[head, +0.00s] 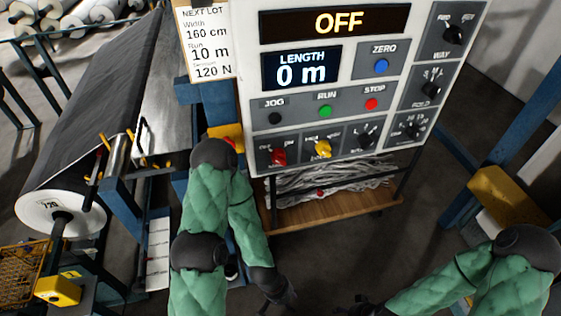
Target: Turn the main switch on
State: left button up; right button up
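The control panel (347,92) stands upright ahead of me. Its top display (338,22) reads OFF. A red rotary switch (279,156) sits at the left of the bottom row, with labels too small to read surely; it looks like the main switch. A yellow switch (323,148) is to its right. My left gripper (282,303) is low at the bottom edge, below and well apart from the panel; its fingers are too dark to judge. My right gripper (362,309) barely shows at the bottom edge, also apart from the panel.
The panel also carries a blue ZERO button (381,66), green RUN button (325,111), red STOP button (371,104) and several black knobs. A wooden shelf (335,208) is below. A large grey roll (62,214) stands left; a blue post (505,140) with a yellow block stands right.

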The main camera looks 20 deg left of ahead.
jog(key=w+a+r+n+t, duration=0.2)
jog(key=w+a+r+t, duration=0.2)
jog(key=w+r, duration=0.35)
jog(key=n+t+y, duration=0.7)
jog(key=t, duration=0.3)
send_near(281, 163)
jog(key=b+x, duration=0.2)
jog(key=x, duration=0.8)
jog(key=c, duration=1.1)
